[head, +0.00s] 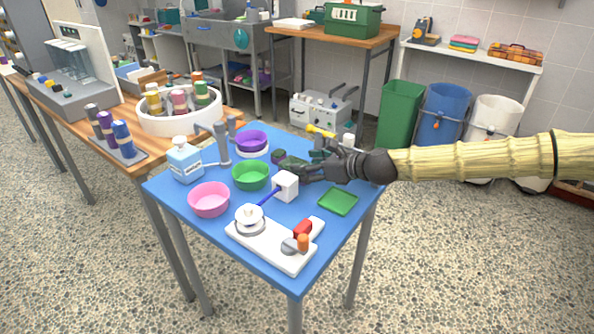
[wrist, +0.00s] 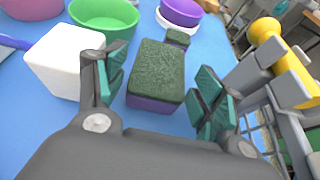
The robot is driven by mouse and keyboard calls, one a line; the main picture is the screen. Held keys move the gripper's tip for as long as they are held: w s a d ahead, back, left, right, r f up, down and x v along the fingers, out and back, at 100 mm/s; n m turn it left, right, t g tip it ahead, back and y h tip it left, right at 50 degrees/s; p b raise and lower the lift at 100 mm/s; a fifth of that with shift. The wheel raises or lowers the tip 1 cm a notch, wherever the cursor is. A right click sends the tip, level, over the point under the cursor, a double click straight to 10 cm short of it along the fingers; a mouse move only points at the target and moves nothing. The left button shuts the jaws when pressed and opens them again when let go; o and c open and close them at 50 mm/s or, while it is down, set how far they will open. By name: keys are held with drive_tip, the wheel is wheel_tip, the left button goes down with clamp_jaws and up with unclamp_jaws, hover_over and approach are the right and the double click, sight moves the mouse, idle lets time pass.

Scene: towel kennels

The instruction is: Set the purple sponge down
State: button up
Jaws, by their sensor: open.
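The purple sponge (wrist: 155,75) is a block with a dark green scouring top and a purple lower part. In the wrist view it sits between the spread fingers of my gripper (wrist: 163,82), with blue surface showing around it, and it appears to rest on the blue table (head: 262,222). My gripper (head: 308,168) is open, low over the table's right half. In the head view the sponge (head: 291,165) is partly hidden by the fingers.
A white cube (head: 285,186) is close to the left finger. Green (head: 250,175), pink (head: 209,199) and purple (head: 251,141) bowls stand to the left.

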drive_tip(key=shift+x, duration=2.2)
drive_tip(key=shift+c, duration=0.2)
drive_tip(key=c, duration=0.4)
drive_tip(key=shift+r, duration=0.1)
drive_tip(key=shift+c, duration=0.3)
